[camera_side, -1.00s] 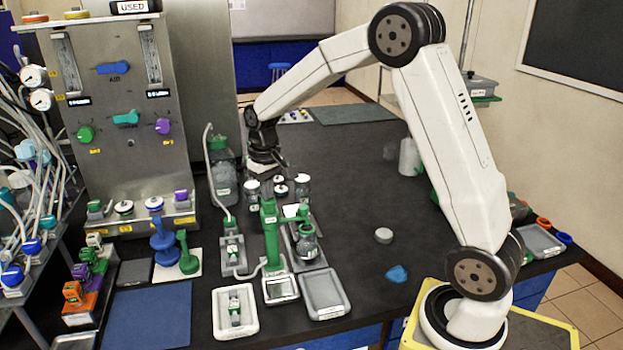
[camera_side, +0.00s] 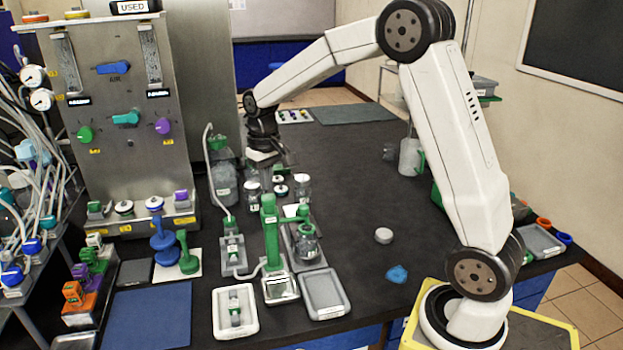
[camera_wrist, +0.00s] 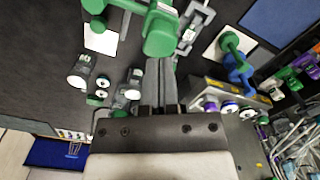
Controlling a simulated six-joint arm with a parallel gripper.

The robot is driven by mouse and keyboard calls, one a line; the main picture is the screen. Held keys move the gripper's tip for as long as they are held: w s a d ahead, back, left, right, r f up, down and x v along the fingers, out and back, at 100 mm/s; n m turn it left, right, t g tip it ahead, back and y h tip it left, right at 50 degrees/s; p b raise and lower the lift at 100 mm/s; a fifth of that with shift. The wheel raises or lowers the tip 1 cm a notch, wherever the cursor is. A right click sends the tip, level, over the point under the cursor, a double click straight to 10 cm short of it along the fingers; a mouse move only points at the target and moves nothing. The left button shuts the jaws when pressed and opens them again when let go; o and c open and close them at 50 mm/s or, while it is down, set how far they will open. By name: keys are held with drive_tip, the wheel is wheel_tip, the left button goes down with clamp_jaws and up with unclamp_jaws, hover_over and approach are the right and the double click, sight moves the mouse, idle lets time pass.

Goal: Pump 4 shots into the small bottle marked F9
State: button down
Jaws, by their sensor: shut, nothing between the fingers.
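A green pump stand (camera_side: 270,235) stands near the front of the bench, its arm reaching over a round clear flask (camera_side: 308,247). Its green top also shows in the wrist view (camera_wrist: 160,35), just beyond my fingertips. Small clear bottles stand behind the pump, one at the left (camera_side: 252,190) and one at the right (camera_side: 302,188); the wrist view shows bottles too (camera_wrist: 80,75). No F9 mark is readable. My gripper (camera_side: 264,162) is behind and above the pump in the side view. Its fingers (camera_wrist: 160,64) are together and empty.
White-topped caps (camera_side: 281,190) lie between the small bottles. A large green-capped bottle (camera_side: 223,178) with tubing stands left of my gripper. A steel control panel (camera_side: 120,130) rises at the left. A grey tray (camera_side: 325,293) lies in front. The bench's right middle is mostly clear.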

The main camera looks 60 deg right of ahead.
drive_tip(key=shift+r, duration=0.15)
wheel_tip(320, 180, up, 6)
drive_tip(key=shift+f, duration=0.1)
idle(0.8)
drive_tip(key=shift+f, duration=0.1)
drive_tip(key=s+a+f+n+t, duration=0.1)
drive_tip(key=s+a+f, duration=0.4)
drive_tip(key=s, duration=0.3)
drive_tip(key=s+a+f+n+t, duration=0.1)
drive_tip(key=s+a+f+n, duration=0.1)
drive_tip(key=s+a+f, duration=0.3)
drive_tip(key=s+f, duration=0.3)
drive_tip(key=shift+s+f+t, duration=0.25)
drive_tip(key=shift+s+t, duration=0.05)
drive_tip(key=shift+s, duration=0.1)
idle(1.0)
